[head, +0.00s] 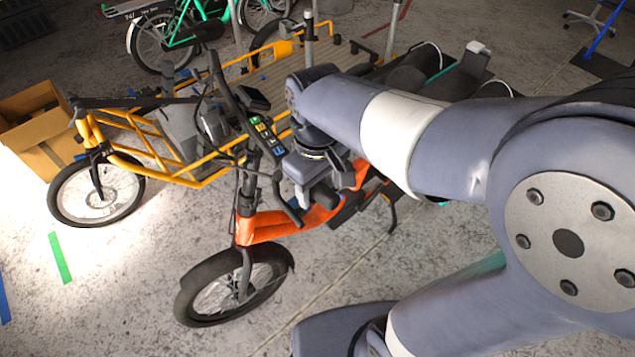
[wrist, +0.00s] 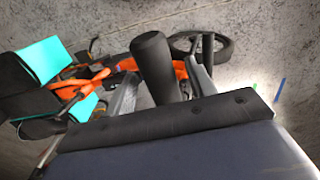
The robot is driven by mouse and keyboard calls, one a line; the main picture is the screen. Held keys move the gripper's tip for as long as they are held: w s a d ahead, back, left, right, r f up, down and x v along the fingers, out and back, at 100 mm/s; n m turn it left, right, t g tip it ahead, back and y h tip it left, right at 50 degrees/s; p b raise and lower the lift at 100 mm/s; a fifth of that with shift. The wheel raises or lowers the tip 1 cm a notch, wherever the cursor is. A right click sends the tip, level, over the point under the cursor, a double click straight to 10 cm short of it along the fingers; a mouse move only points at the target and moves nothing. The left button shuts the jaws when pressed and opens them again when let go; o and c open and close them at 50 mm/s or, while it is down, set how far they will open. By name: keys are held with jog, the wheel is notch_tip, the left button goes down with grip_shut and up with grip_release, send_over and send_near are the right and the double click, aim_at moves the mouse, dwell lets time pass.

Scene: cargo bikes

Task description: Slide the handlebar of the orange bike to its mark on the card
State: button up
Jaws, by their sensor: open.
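The orange bike (head: 275,226) stands in the middle of the head view, its front wheel toward the camera. Its dark handlebar (head: 222,82) runs from the upper left down toward my gripper (head: 309,192). A dark card (head: 268,139) with green, yellow and blue patches sits by the bar; its markings are too small to read. In the wrist view, a black handlebar grip (wrist: 156,68) stands between the two fingers of my gripper (wrist: 162,88). The fingers are apart, with a gap visible beside the grip. My arm hides part of the bike behind the handlebar.
A yellow cargo bike (head: 150,160) stands close behind on the left, beside a cardboard box (head: 38,125). A green bike (head: 195,28) is at the back. Bare concrete floor lies at the front left, with a green tape strip (head: 60,258).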

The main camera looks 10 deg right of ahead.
jog(key=shift+c, duration=0.4)
grip_shut()
